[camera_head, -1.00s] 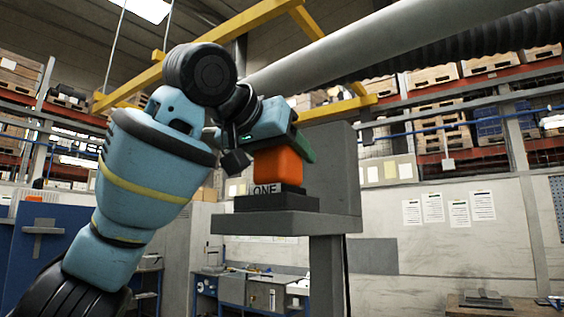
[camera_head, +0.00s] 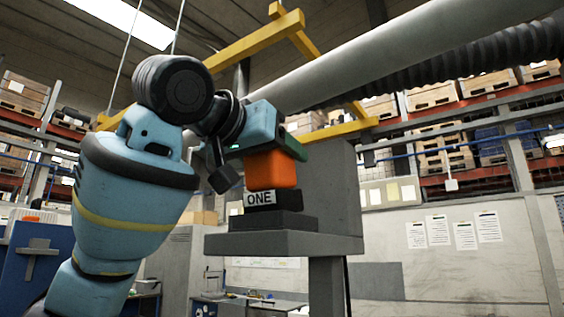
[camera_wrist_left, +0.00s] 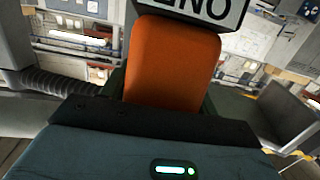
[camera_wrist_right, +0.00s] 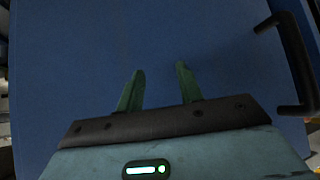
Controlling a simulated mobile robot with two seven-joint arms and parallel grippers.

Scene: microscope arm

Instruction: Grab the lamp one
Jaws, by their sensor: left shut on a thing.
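The lamp (camera_head: 271,171) has an orange top and a black base with a white label reading ONE. It is upright over a black pad (camera_head: 272,221) on a grey stand (camera_head: 280,243); I cannot tell whether a thin gap separates them. My left gripper (camera_head: 287,146) reaches from above, its green fingers shut on the lamp's orange top. In the left wrist view the orange lamp body (camera_wrist_left: 172,62) fills the space between the fingers, with part of its label at the top. My right gripper (camera_wrist_right: 158,85) is open and empty in the right wrist view.
A blue panel (camera_wrist_right: 160,40) with a black handle (camera_wrist_right: 292,60) faces my right gripper. A grey upright block (camera_head: 335,190) stands right behind the lamp. A large grey pipe (camera_head: 400,55) and yellow beams (camera_head: 250,38) are farther back above.

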